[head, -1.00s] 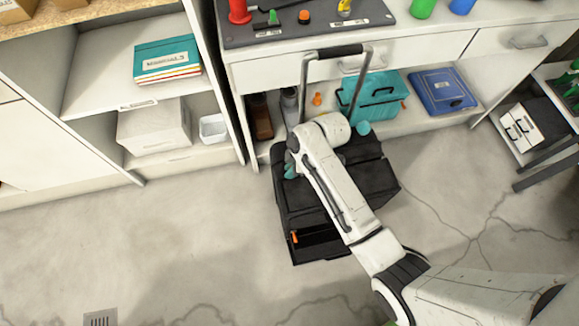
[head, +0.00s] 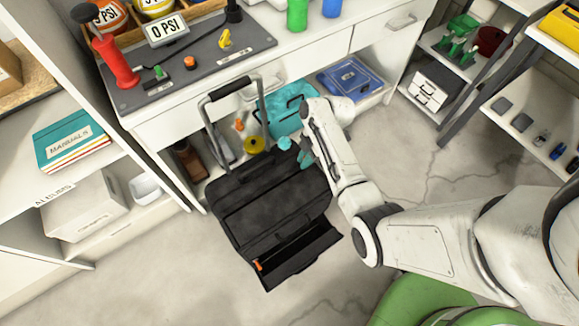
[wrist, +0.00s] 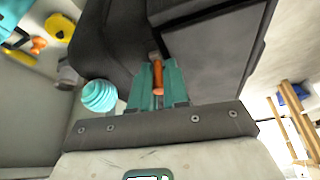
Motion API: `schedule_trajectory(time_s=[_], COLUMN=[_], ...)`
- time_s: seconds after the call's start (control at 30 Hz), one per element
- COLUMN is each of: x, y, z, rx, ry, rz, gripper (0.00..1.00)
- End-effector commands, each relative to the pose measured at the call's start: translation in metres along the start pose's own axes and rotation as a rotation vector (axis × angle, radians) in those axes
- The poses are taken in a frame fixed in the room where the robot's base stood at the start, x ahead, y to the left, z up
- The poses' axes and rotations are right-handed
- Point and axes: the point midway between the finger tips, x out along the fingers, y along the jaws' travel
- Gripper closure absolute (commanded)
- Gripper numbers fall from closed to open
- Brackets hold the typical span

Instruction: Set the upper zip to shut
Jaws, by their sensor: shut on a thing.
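My gripper (head: 306,153) is at the suitcase's upper right corner. In the wrist view, my gripper's teal fingers (wrist: 158,78) are shut on an orange upper zip pull (wrist: 158,70), against the dark fabric of the suitcase. The upper zip's seam is hard to make out in the head view.
A turquoise ball (head: 284,143) and a yellow round thing (head: 255,145) are close to my gripper. A teal case (head: 287,105) and a blue case (head: 350,82) sit under the drawers. Floor left of the suitcase is clear.

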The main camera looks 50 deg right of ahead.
Motion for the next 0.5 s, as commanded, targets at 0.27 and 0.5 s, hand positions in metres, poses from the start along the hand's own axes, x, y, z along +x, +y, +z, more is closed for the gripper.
schedule_trajectory(time_s=[0.27,0.5], x=[-0.0064,-0.0072], y=[0.0049,0.0054], z=[0.0134,0.0147], rx=[0.002,0.005], ry=[-0.002,-0.004], rz=[0.007,0.01], gripper=[1.0,1.0])
